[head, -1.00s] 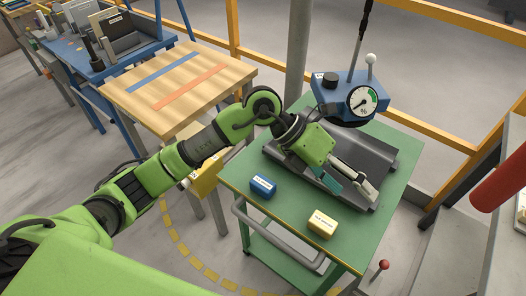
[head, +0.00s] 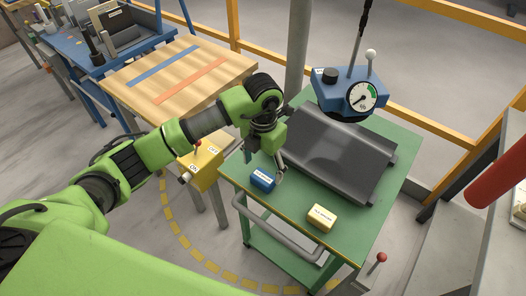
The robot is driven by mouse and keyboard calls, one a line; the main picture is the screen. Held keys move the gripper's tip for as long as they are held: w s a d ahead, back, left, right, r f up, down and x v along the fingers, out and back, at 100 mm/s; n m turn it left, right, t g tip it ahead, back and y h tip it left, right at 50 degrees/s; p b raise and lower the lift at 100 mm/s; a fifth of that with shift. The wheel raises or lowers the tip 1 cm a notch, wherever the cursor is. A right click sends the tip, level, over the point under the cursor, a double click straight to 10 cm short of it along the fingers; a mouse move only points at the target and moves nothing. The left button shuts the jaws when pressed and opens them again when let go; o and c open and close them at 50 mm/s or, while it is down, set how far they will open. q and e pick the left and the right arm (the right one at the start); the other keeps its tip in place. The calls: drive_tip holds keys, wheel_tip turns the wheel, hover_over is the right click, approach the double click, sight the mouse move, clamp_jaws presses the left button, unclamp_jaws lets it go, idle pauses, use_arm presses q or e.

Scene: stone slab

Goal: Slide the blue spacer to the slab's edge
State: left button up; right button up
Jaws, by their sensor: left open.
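A blue block with a white label (head: 262,180), which fits the blue spacer, lies on the green cart top near its left edge. A dark grey slab with a raised rim (head: 335,158) lies on the same cart, to the right of the block and apart from it. My left gripper (head: 280,168) points down just right of the blue block, between it and the slab. It is open and holds nothing. Its fingers are small and partly hidden by the green wrist, so I cannot tell whether they touch the block. My right gripper is not in view.
A yellow labelled block (head: 322,217) lies near the cart's front edge. A blue device with a dial (head: 348,95) hangs over the slab's far end. A wooden-topped table (head: 180,80) and a yellow switch box (head: 200,163) are to the left. The green cart top (head: 350,228) is bare at front right.

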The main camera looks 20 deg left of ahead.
sight(263, 177)
use_arm(q)
wheel_tip(263, 177, down, 6)
drive_tip(key=shift+r, duration=0.1)
drive_tip(key=shift+c, duration=0.4)
drive_tip(key=c, duration=1.1)
drive_tip(key=shift+w+d+b, duration=0.4)
drive_tip(key=shift+w+b, duration=0.5)
drive_tip(key=shift+w, duration=0.2)
drive_tip(key=shift+w+d+b, duration=0.45)
drive_tip(key=shift+w+b, duration=0.4)
drive_tip(key=shift+w, duration=0.3)
drive_tip(key=shift+w+d+b, duration=0.4)
drive_tip(key=shift+w+b, duration=0.5)
drive_tip(key=shift+w, duration=0.2)
drive_tip(key=shift+c, duration=0.2)
drive_tip(key=o, duration=1.2)
